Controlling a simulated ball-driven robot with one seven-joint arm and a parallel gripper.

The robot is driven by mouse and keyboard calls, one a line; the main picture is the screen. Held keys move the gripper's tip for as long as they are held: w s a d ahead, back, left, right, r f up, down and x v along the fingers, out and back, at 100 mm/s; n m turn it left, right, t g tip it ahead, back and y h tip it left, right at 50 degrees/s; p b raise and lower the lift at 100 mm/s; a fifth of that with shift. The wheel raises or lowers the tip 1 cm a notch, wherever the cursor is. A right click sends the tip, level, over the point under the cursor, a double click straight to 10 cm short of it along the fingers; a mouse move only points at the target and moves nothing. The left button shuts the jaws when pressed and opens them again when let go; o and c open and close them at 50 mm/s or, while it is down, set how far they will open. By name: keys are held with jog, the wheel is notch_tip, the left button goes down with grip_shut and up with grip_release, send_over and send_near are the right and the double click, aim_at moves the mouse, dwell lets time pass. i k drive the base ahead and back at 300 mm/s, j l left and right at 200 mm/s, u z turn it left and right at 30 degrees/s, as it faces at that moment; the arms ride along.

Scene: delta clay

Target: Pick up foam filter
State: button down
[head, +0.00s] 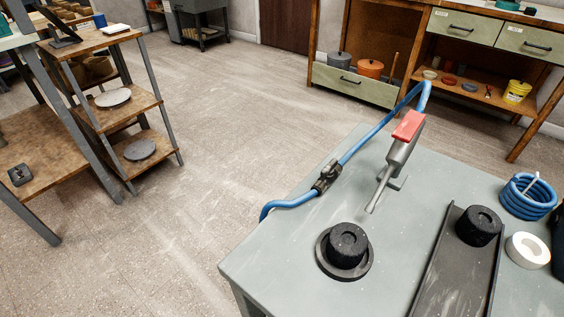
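Two black, porous-looking short cylinders that look like foam filters are on the grey-green table (290,235). One foam filter (347,245) sits upright in a round dark dish (326,262) near the table's left front. The other foam filter (479,225) stands upright at the far end of a long dark tray (440,295) to the right. Both have a dimpled top. I cannot tell from this view which one the task means. My gripper is not in view.
A spray gun with a red top (408,126) and a blue hose (375,138) stands behind the dish, its nozzle pointing towards it. A coiled blue hose (527,197) and white tape roll (527,250) lie right of the tray. Open floor (215,150) lies left.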

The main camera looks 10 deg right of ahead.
aim_at(347, 244)
jog(key=k, duration=1)
